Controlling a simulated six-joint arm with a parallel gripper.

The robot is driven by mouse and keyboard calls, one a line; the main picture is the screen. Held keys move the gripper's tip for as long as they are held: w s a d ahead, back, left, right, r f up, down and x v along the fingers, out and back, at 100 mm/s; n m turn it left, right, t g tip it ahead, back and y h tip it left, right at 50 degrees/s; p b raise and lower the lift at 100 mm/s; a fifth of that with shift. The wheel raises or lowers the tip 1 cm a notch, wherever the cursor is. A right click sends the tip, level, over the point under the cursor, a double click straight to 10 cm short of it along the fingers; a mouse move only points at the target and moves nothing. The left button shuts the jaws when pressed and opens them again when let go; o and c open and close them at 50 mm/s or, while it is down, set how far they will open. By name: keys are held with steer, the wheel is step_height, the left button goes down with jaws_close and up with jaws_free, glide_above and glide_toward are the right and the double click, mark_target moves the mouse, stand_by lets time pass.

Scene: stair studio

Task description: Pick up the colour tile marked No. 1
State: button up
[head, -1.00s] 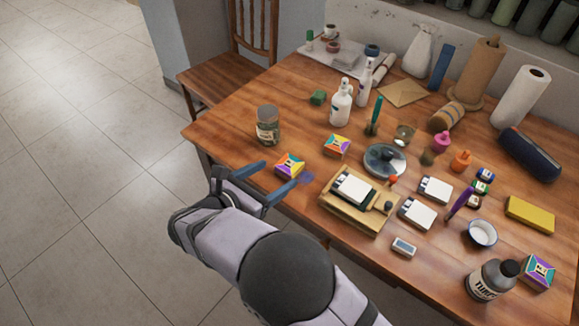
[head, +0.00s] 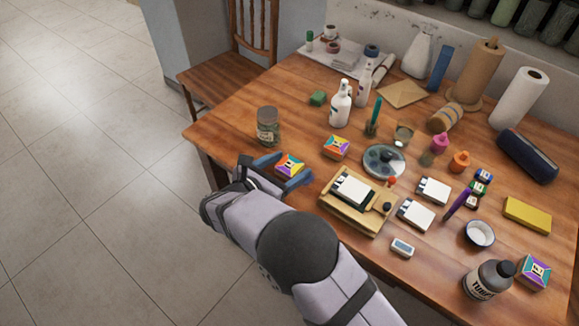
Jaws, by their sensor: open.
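A colour tile (head: 289,164) with orange, purple, yellow and teal patches lies near the table's left front edge. Two similar tiles show: an orange and purple one (head: 336,147) just behind and to the right, and a purple and teal one (head: 535,271) at the far right. The number on each is too small to read. My gripper (head: 292,167) is open, with its blue fingers on either side of the nearest tile. I cannot tell whether the fingers touch it. Part of the tile's lower front is hidden by my gripper.
A glass jar (head: 268,126) stands close behind my gripper. To the right are a wooden tray (head: 340,211) with a white block on it and a round dish (head: 384,160). Bottles and paper rolls crowd the back. The table (head: 235,107) is bare at its left end.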

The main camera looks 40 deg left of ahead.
steer(key=c, duration=1.2)
steer(key=shift+o, duration=0.2)
